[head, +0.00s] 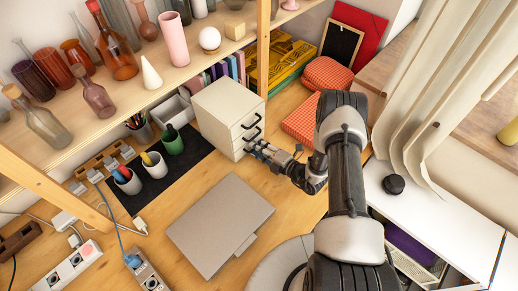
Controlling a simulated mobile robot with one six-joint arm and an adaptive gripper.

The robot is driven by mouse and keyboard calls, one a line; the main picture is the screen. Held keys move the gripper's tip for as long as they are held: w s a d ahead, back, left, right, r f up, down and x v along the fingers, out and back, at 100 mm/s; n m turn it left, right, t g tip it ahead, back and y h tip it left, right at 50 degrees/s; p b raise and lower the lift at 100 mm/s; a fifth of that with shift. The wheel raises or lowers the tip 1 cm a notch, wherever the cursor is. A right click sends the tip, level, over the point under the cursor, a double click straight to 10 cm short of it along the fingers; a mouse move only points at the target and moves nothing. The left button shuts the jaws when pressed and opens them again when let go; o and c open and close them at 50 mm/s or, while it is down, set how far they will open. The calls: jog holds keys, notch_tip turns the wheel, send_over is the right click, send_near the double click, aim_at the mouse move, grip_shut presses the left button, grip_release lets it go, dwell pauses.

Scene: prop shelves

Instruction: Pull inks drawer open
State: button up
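A small off-white drawer cabinet (222,104) stands on the wooden desk below the shelf in the head view. Its front faces right and carries black bar handles, with an upper handle (250,122) and a middle handle (253,134) clearly visible. No label is readable, so I cannot tell which drawer is the inks drawer. The drawers look closed. My gripper (260,151) is at the lower part of the cabinet front, beside the lowest handle area, and partly hides it. The fingers are too small to tell whether they are open or touching a handle.
A flat grey panel (217,222) lies on the desk in front of the cabinet. Cups with pens stand on a dark mat (190,165) to the left. Glass bottles line the shelf (165,78) above.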

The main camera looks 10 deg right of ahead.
jog(key=shift+c, duration=0.4)
grip_shut()
